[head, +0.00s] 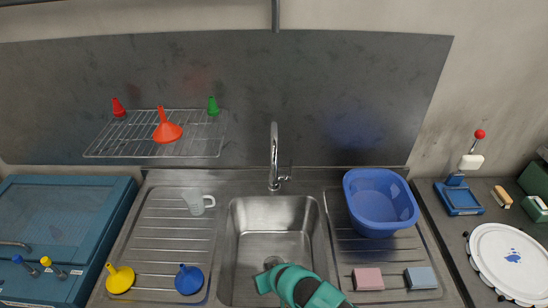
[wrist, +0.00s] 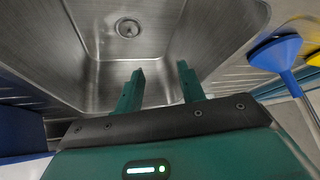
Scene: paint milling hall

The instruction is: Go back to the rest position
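My gripper (wrist: 160,75) is teal with two fingers held apart, and nothing is between them in the wrist view. In the head view my gripper (head: 268,285) is low over the front of the steel sink basin (head: 275,225), and my wrist covers part of the basin's front edge. In the wrist view the basin (wrist: 190,40) with its round drain (wrist: 128,28) lies beyond the fingers. Whether the fingertips touch the basin cannot be told.
A blue tub (head: 380,202), a pink sponge (head: 368,279) and a blue sponge (head: 420,278) lie right of the basin. The tap (head: 274,158) rises behind.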

